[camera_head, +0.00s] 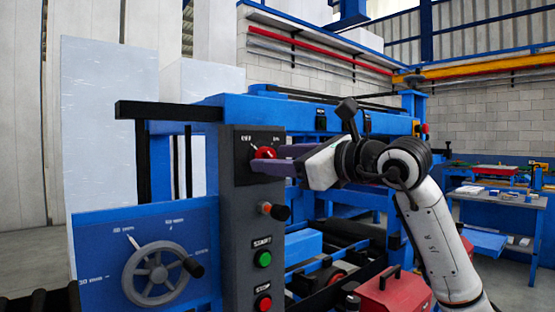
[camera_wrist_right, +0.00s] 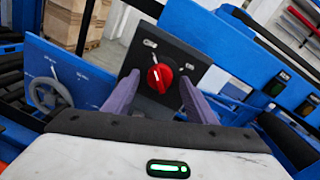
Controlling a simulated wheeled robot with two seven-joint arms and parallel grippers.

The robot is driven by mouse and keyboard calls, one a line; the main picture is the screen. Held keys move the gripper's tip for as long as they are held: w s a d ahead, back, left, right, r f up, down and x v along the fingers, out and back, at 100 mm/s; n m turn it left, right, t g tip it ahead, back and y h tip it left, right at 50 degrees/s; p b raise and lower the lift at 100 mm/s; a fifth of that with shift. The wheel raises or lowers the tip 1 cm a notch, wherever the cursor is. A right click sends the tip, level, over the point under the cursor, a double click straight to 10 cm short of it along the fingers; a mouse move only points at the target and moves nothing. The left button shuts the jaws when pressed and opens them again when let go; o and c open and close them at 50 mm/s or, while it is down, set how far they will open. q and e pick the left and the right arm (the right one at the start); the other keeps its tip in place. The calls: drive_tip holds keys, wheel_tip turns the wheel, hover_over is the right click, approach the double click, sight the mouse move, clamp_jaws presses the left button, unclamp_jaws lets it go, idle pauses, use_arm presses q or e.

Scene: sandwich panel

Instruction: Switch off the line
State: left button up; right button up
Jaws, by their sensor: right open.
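The red rotary switch (camera_head: 265,153) sits near the top of the dark control panel (camera_head: 238,205), with OFF and ON marks above it. In the right wrist view the red knob (camera_wrist_right: 160,77) is centred between my fingers. My right gripper (camera_head: 262,160) is at the switch in the head view. In the wrist view its purple fingers (camera_wrist_right: 154,95) are open, one on each side of the knob, with gaps showing. Whether a finger touches it, I cannot tell. Below are a red-tipped lever (camera_head: 274,210), a green START button (camera_head: 264,259) and a red STOP button (camera_head: 264,302). My left gripper is not in view.
A grey handwheel (camera_head: 156,274) on a blue plate stands left of the panel. A red toolbox (camera_head: 394,295) lies below my right arm. The blue machine frame (camera_head: 235,105) extends behind the panel. A blue workbench (camera_head: 497,215) stands at the far right.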

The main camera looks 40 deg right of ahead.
drive_tip(key=s+d+b, duration=0.1)
drive_tip(key=s+b, duration=0.2)
drive_tip(key=s, duration=0.7)
drive_tip(key=shift+d+r, duration=0.15)
drive_tip(key=shift+d, duration=0.15)
